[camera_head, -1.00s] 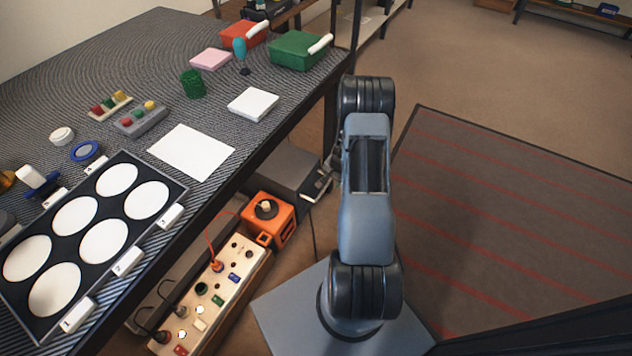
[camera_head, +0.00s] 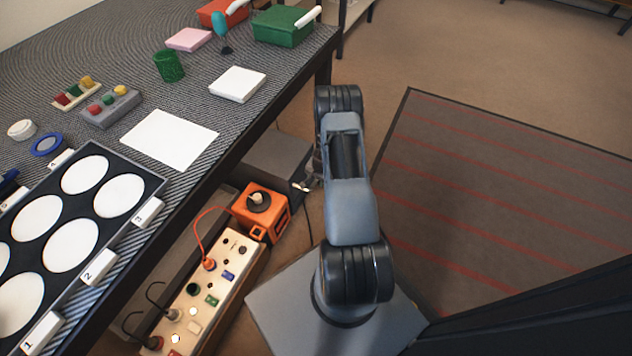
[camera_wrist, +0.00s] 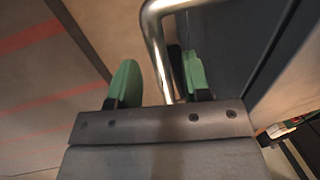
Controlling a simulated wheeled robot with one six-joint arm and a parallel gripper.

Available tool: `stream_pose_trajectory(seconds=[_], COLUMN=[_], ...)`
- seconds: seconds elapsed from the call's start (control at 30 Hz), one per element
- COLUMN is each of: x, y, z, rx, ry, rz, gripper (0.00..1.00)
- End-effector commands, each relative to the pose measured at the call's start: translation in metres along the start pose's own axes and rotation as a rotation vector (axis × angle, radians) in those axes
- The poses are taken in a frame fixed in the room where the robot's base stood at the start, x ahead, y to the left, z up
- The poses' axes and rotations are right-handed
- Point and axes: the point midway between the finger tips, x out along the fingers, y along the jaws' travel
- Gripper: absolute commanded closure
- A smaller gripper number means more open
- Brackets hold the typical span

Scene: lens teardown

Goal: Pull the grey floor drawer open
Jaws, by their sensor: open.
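The grey floor drawer (camera_head: 268,160) sits low beside the table's near edge, left of my arm in the head view. In the wrist view its dark grey front (camera_wrist: 228,45) fills the upper right, and its bent metal bar handle (camera_wrist: 158,45) runs down between my green fingertips. My gripper (camera_wrist: 160,82) is open, with one finger on each side of the bar. The right finger lies between the bar and the drawer front. I cannot tell whether either finger touches the bar. In the head view the gripper is mostly hidden behind my arm.
An orange box (camera_head: 262,212) and a cream panel with sockets and plugs (camera_head: 205,290) stand on the floor in front of the drawer. The table (camera_head: 200,125) bears a lens tray and small parts. A striped mat (camera_head: 500,190) lies clear at right.

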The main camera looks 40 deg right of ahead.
Motion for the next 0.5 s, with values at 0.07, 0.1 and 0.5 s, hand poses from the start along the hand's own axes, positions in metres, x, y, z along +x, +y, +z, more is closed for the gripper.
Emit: stream_pose_trajectory(seconds=[0.07,0.1,0.5], x=[0.0063,0.0078,0.0096], y=[0.0001,-0.0001,-0.0006], z=[0.0002,0.0002,0.0002], rx=[-0.001,-0.001,-0.001], ry=[0.000,0.000,0.000], rz=[0.000,0.000,0.000], gripper=[0.56,0.56,0.59])
